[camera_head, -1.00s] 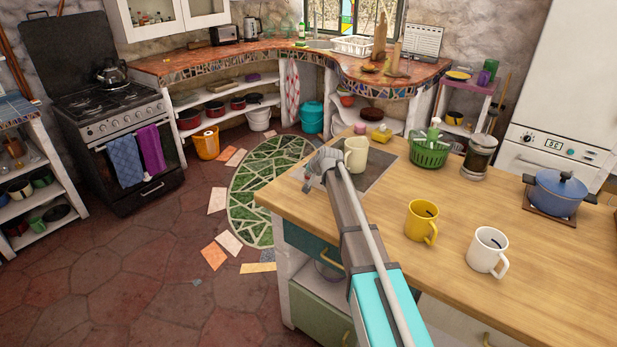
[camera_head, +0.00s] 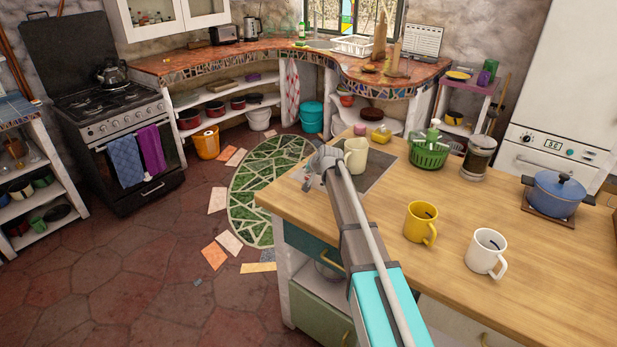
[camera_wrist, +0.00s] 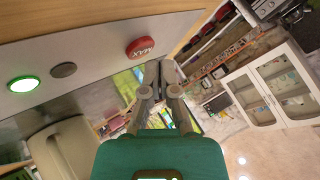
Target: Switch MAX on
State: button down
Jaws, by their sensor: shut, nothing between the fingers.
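The MAX button (camera_wrist: 140,47) is a round red button with its label upside down in the wrist view. It sits on a pale grey panel (camera_wrist: 100,55), beside a dark grey round button (camera_wrist: 63,70) and a lit green one (camera_wrist: 23,84). My gripper (camera_wrist: 160,72) is shut and empty. Its fingertips appear just below and right of the red button in the picture; I see no contact. In the head view my gripper (camera_head: 309,182) is at the left end of the wooden counter, partly hidden by my wrist. I cannot make out the MAX button there.
A yellow mug (camera_head: 420,223) and a white mug (camera_head: 486,252) stand right of my arm. A green basket (camera_head: 429,154) is farther back. The floor left of the counter is open.

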aim_at(308, 178)
jog(key=shift+r+p, duration=3)
jog(key=shift+r, duration=0.05)
